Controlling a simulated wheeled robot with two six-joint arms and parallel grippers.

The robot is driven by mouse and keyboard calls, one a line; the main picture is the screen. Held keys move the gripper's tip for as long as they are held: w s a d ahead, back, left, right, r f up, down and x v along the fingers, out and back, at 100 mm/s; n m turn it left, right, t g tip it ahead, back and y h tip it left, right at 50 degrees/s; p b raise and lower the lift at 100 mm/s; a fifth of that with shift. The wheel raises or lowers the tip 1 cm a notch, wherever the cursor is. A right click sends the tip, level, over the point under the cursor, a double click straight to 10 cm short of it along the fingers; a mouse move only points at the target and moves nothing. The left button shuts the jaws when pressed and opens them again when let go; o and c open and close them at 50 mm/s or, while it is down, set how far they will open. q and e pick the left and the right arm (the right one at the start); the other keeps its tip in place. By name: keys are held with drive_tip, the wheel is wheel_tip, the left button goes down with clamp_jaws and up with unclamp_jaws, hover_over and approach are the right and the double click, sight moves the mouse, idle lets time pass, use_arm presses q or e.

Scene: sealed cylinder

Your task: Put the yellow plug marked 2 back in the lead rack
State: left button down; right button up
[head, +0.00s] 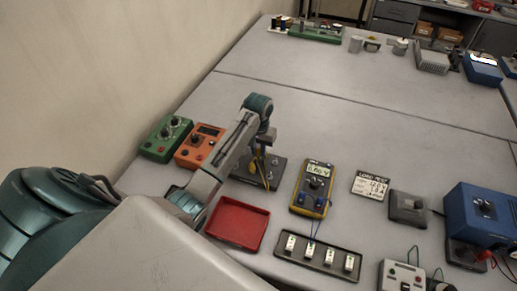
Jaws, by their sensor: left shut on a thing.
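My left gripper (258,156) is above a dark square plate with pale round fittings (268,180), near the middle of the table. It is shut on a small yellow plug (254,166), which shows just below the fingers, partly hidden. The mark on the plug is too small to read. The dark plate may be the lead rack; I cannot tell for sure. I cannot tell whether the plug touches the plate. My right gripper is not in view.
Orange (200,147) and green (166,138) boxes stand left of the plate. A red tray (238,222) lies in front, a yellow multimeter (313,189) to the right. A dark strip with several white blocks (318,258) lies nearer.

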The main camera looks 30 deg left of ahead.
use_arm(q)
drive_tip(key=shift+f, duration=0.35)
drive_tip(key=c, duration=1.2)
unclamp_jaws()
